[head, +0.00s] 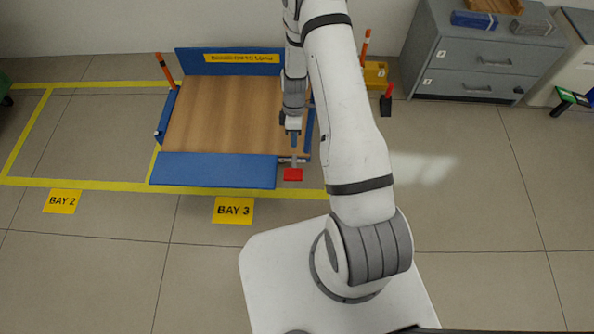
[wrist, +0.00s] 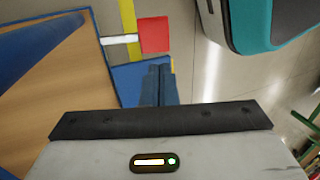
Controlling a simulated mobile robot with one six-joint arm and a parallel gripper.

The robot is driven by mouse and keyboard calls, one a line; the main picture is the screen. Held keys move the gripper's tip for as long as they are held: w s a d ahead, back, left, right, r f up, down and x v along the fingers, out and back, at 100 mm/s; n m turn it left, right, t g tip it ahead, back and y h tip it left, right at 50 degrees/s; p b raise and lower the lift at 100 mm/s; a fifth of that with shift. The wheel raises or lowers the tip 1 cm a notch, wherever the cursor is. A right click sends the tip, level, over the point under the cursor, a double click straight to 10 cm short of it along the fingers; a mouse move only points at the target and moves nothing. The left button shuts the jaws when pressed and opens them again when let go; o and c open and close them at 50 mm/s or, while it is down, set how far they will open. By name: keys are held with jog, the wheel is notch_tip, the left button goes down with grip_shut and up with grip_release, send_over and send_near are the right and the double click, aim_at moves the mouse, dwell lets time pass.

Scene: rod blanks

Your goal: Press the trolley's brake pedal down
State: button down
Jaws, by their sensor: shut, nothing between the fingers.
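The trolley has a wooden deck (head: 225,115) with blue edges and a blue front panel (head: 215,170). Its red brake pedal (head: 293,175) sticks out on a short pale arm at the front right corner. In the wrist view the red pedal (wrist: 155,35) is at the upper middle, joined to a pale bar (wrist: 120,40). My gripper (head: 293,136) is shut and empty, pointing down near the trolley's right edge, behind the pedal in the head view. In the wrist view my shut fingers (wrist: 158,85) appear below the pedal, with a visible gap in the picture. I cannot tell the fingers' height over the pedal.
Yellow floor lines (head: 90,183) surround the trolley. A BAY 3 sign (head: 233,210) and a BAY 2 sign (head: 62,201) lie in front. A grey drawer cabinet (head: 480,65) stands at the back right. A yellow box (head: 376,74) is behind my arm.

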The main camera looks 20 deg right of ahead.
aim_at(294, 176)
jog(key=b+x, duration=0.4)
jog(key=x, duration=1)
